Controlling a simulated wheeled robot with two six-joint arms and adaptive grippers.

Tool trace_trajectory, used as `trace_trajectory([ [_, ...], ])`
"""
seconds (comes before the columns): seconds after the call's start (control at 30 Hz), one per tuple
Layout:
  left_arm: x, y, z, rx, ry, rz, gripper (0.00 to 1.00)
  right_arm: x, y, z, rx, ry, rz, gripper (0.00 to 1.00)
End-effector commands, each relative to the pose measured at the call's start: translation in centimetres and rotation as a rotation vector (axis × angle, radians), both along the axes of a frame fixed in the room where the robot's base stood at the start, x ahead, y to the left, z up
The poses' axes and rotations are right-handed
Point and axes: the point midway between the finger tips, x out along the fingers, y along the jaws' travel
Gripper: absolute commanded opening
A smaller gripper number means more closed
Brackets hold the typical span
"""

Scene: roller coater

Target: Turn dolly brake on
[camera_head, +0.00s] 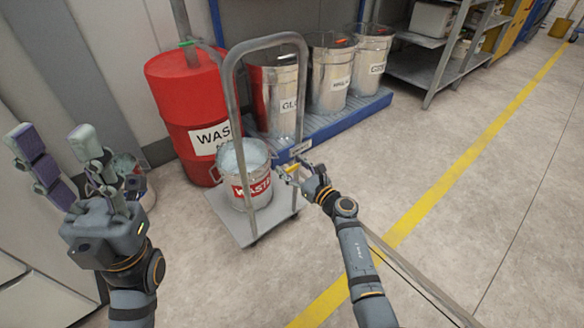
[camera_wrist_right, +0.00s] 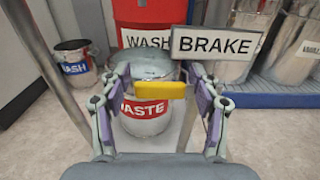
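The dolly (camera_head: 238,226) is a grey platform with a tall metal handle frame (camera_head: 262,41). A white BRAKE sign (camera_wrist_right: 216,44) is on the handle side; the sign also shows in the head view (camera_head: 300,148). A small yellow brake lever (camera_wrist_right: 158,90) is just below and left of the sign, lying roughly level in the wrist view. My right gripper (camera_wrist_right: 159,88) is open, with one finger on each side of the lever; I cannot tell if they touch it. In the head view my right gripper (camera_head: 288,172) is at the dolly's right upright. My left gripper (camera_head: 55,140) is open and empty at the left.
A metal WASTE bucket (camera_head: 248,165) stands on the dolly. Behind are a red drum (camera_head: 190,105) and several metal buckets on a blue pallet (camera_head: 340,120). The floor on the right, with a yellow line (camera_head: 440,190), is mostly clear.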

Motion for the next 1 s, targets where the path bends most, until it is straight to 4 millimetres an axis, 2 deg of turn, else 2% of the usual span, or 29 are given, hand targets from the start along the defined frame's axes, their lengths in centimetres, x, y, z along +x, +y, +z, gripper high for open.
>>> trace_trajectory([
  [0.03, 0.0, 0.0, 0.0, -0.001, -0.001, 0.0, 0.4, 0.0, 0.0, 0.0, 0.0, 0.0, 0.0, 0.51],
  [0.07, 0.0, 0.0, 0.0, -0.001, -0.001, 0.0, 0.4, 0.0, 0.0, 0.0, 0.0, 0.0, 0.0, 0.47],
  [0.4, 0.0, 0.0, 0.0, -0.001, -0.002, -0.001, 0.4, 0.0, 0.0, 0.0, 0.0, 0.0, 0.0, 0.01],
  [0.73, 0.0, 0.0, -0.5, 0.001, -0.002, 0.001, 0.4, 0.0, 0.0, -0.4, -0.026, -0.019, 0.0, 0.0],
  [1.0, 0.1, -0.2, -2.4, 0.009, 0.003, 0.008, 0.4, -0.1, 0.0, -1.5, -0.152, -0.11, 0.0, 0.0],
])
